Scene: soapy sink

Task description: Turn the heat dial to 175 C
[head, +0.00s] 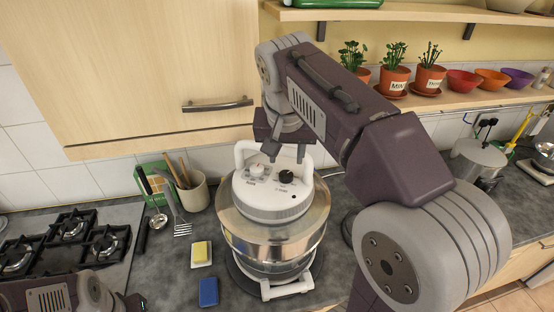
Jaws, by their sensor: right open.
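A countertop oven (272,228) with a clear glass bowl and a white lid (270,205) stands on the counter in the middle of the head view. Its lid has a pale dial (257,171) on the left and a black dial (286,177) on the right. The labels and scale marks are too small to read, so I cannot tell which is the heat dial or its setting. My right gripper (286,152) is open and empty, pointing down just above and behind the dials, near the lid's white handle (241,153). My left gripper is not visible; part of my left arm shows at bottom left.
A gas hob (72,238) lies at left. A utensil pot (194,190) stands behind, with a ladle and fork nearby. A yellow sponge (202,250) and blue sponge (208,292) lie left of the oven. A shelf with potted herbs (396,78) and a cabinet (140,70) hang behind.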

